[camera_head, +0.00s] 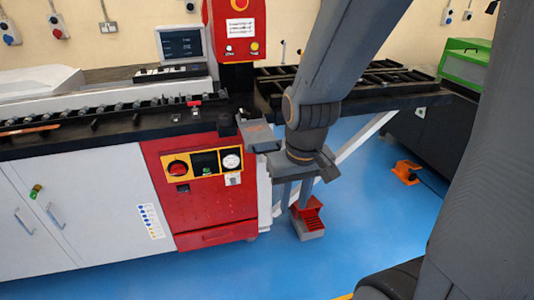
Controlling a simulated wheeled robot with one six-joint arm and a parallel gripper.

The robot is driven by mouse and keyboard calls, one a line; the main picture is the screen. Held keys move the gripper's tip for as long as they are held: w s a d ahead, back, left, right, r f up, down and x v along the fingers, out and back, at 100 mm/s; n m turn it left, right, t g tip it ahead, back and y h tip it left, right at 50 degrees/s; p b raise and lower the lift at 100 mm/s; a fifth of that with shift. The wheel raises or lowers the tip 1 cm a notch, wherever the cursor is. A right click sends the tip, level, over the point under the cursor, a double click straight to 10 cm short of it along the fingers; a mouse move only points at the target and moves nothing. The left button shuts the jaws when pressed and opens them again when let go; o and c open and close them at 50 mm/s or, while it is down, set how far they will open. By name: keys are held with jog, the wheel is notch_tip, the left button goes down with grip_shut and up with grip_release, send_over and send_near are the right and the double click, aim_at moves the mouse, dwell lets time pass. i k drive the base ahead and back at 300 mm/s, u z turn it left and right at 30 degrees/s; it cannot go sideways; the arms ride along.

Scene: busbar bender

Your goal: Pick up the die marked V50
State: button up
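I cannot make out any die marked V50; no such lettering is readable at this size. A dark grey block (258,136) shows at the front of the machine, just left of my wrist; I cannot tell what it is. My gripper (294,200) points down in front of the machine's right end. Its two fingers are apart, with nothing visible between them. My arm hides part of the machine's right side.
The busbar machine has a red panel (205,210) and a white cabinet (90,215). A monitor (181,44) stands on it. A dark rack (395,85) extends right. A red pedal (309,213) and an orange pedal (406,171) lie on open blue floor (380,225).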

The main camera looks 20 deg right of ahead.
aim_at(256, 113)
jog(key=z, duration=1.65)
jog(key=i, duration=0.7)
jog(key=u, duration=2.3)
